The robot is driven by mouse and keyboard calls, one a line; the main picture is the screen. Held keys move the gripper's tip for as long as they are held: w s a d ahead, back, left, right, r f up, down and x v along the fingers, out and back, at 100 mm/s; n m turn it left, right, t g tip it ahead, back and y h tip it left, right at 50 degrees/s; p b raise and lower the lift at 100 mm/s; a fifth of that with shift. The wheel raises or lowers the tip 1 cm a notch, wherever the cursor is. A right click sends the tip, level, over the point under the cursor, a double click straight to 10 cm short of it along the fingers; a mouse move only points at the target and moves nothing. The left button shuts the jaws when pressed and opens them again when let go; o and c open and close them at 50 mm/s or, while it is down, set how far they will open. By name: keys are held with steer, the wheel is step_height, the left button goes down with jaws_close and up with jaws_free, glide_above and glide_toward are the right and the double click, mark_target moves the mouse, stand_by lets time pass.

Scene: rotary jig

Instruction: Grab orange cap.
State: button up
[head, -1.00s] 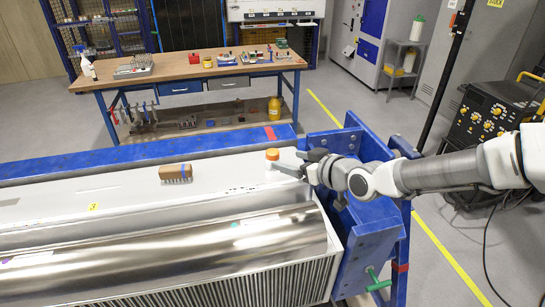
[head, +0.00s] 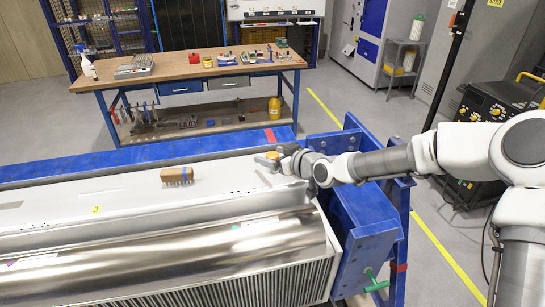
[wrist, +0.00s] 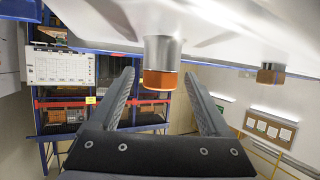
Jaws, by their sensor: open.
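The orange cap (head: 272,156) sits at the right end of the white panel (head: 110,193) on the blue jig, partly hidden by my gripper in the head view. In the wrist view the orange cap (wrist: 160,80) tops a silver-grey round body (wrist: 162,52), which appears upside down against the white panel. My gripper (wrist: 161,76) is open. Its two fingers stand on either side of the cap in the wrist view, with a gap on each side. In the head view my gripper (head: 268,161) reaches in from the right at the cap.
A wooden brush (head: 177,174) lies on the white panel to the left. A shiny metal cylinder (head: 180,250) lies in front. The blue jig end plate (head: 365,218) stands below my arm. A workbench (head: 190,66) with tools stands behind.

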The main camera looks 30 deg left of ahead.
jaws_close()
stand_by(0.4)
steer(key=shift+r, duration=0.1)
